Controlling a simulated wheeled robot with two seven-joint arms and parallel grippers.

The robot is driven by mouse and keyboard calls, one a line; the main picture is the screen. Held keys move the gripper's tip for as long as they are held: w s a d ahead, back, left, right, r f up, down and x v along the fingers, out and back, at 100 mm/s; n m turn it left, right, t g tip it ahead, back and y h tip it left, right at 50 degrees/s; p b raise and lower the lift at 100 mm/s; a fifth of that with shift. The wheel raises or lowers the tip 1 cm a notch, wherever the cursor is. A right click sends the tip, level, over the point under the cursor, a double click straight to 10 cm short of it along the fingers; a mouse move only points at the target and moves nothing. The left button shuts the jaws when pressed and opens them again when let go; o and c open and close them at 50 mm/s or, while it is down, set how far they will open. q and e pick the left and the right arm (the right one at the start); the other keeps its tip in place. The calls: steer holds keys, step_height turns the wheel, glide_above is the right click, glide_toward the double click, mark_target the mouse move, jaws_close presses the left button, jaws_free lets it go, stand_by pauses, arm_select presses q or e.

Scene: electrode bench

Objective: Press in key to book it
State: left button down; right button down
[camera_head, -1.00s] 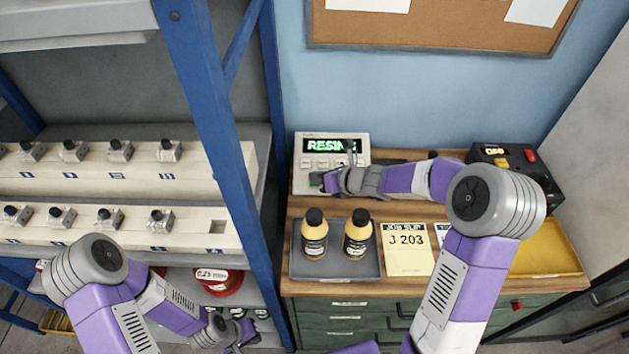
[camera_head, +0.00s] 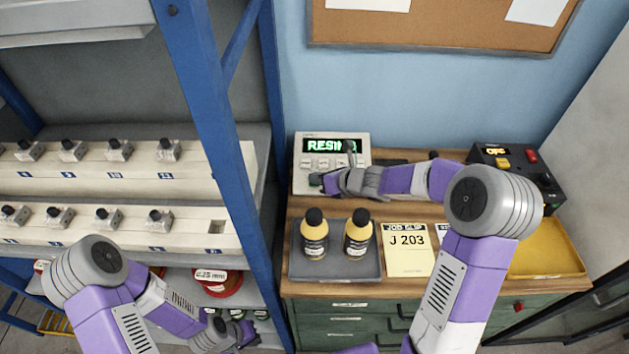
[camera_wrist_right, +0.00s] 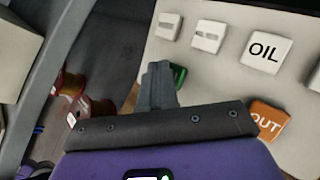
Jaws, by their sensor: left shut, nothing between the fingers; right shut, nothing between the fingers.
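My left gripper (camera_head: 243,332) is shut and empty, low beside the shelf.
A grey tray (camera_head: 335,273) holds two dark-capped bottles. A yellow job slip (camera_head: 407,250) reading J 203 lies right of it, then a yellow tray (camera_head: 548,250). A black box (camera_head: 515,170) stands back right. A blue rack post (camera_head: 225,150) separates the shelves from the bench.

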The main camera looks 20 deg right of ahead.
steer(key=shift+f, duration=0.2)
steer(key=shift+r, duration=0.1)
steer(key=shift+s+r+p, duration=0.25)
steer(key=shift+r+p, duration=0.15)
steer(key=shift+r, duration=0.3)
steer(key=shift+s+a+r+p, duration=0.1)
steer(key=shift+s+r+p, duration=0.2)
steer(key=shift+r+p, duration=0.35)
steer(key=shift+s+a+r+p, duration=0.15)
steer(key=shift+s+r+p, duration=0.2)
steer(key=shift+r, duration=0.55)
steer(key=shift+s+a+r+p, duration=0.1)
steer(key=shift+s+r+p, duration=0.2)
steer(key=shift+r+p, duration=0.35)
steer(key=shift+r, duration=0.15)
